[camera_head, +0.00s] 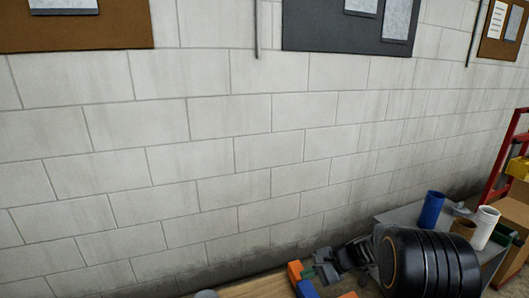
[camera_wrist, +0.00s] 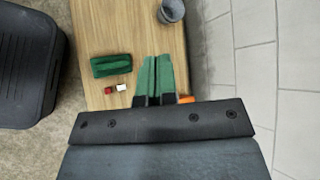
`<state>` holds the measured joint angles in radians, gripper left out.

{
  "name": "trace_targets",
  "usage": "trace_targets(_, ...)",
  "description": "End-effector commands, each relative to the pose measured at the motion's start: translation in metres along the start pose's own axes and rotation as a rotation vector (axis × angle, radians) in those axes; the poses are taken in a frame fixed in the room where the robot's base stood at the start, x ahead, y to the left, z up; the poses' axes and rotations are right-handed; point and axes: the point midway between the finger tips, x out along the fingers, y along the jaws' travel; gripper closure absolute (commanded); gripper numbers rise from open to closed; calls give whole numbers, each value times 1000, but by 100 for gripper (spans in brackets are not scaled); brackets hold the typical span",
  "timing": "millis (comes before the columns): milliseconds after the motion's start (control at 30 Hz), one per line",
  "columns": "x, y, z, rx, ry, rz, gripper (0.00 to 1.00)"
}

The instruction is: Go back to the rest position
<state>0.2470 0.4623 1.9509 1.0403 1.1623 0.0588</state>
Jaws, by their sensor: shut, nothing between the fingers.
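My gripper (camera_wrist: 157,60) shows in the wrist view with its two green fingers together and nothing between them. It points over a wooden tabletop (camera_wrist: 135,25). My dark arm and wrist also reach in from the lower right in the head view, above the bench edge. How high the fingers are above the wood I cannot tell.
In the wrist view, a green block (camera_wrist: 111,66), a red cube (camera_wrist: 107,91), a white cube (camera_wrist: 121,87) and a grey cup (camera_wrist: 171,11) are on the wood. A black seat-like object (camera_wrist: 28,65) stands left. A block wall (camera_head: 250,140) runs behind. A blue cup (camera_head: 431,209) and white cup (camera_head: 484,227) stand right.

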Motion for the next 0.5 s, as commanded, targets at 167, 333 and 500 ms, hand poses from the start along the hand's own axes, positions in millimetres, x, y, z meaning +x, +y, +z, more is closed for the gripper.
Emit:
trace_targets(167, -71, -14, 114, -320, 145, 253, 100)
trace_targets(333, -128, -6, 184, -606, 297, 462, 100)
trace_targets(500, -173, 2, 228, -834, 436, 615, 100)
